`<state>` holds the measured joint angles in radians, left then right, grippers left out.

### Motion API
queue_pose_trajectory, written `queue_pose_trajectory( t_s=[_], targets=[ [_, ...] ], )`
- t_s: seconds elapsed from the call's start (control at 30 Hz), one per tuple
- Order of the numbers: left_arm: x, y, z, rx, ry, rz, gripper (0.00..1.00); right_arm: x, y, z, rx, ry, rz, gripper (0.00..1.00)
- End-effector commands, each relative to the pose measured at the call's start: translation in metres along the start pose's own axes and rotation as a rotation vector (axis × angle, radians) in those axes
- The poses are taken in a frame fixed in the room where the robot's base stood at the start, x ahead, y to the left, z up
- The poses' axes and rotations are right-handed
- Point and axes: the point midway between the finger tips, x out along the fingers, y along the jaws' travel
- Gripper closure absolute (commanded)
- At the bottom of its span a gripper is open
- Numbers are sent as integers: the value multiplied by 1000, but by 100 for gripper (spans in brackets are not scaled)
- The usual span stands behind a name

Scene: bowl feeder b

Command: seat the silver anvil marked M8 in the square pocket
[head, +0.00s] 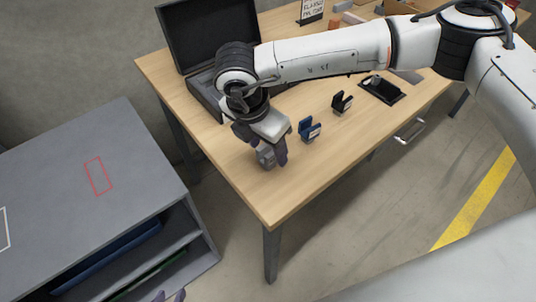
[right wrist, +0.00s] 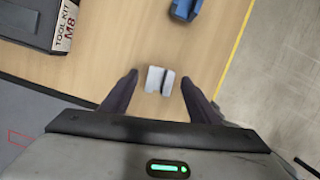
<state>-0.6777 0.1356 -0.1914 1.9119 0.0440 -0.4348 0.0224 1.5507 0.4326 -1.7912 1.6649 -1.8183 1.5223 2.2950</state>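The silver anvil (head: 266,156) stands on the wooden table near its front left corner. In the right wrist view the silver anvil (right wrist: 158,80) shows two pale blocks with a dark slot between them; no M8 mark is readable on it. My right gripper (head: 268,150) is over it, with its fingers (right wrist: 159,82) apart on either side and a gap to each. Only dark tips of my left gripper (head: 170,296) show at the bottom edge. A black plate (head: 382,90) with a small grey part lies farther right; I cannot make out a square pocket.
A blue holder (head: 310,131) and a black holder (head: 342,103) stand right of my right gripper. A grey shelf unit (head: 60,170) is at left.

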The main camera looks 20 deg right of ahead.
Motion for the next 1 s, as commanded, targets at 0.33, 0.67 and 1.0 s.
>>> queue_pose_trajectory(
  t_s=[0.33,0.67,1.0],
  targets=[
    [-1,0,6,-2,-11,0,69,0,0,0,-1,0,0,100],
    [0,0,9,-2,-15,0,69,-8,1,2,1,0,3,100],
    [8,-1,17,-2,-16,0,69,-70,2,19,0,-1,6,100]
  ],
)
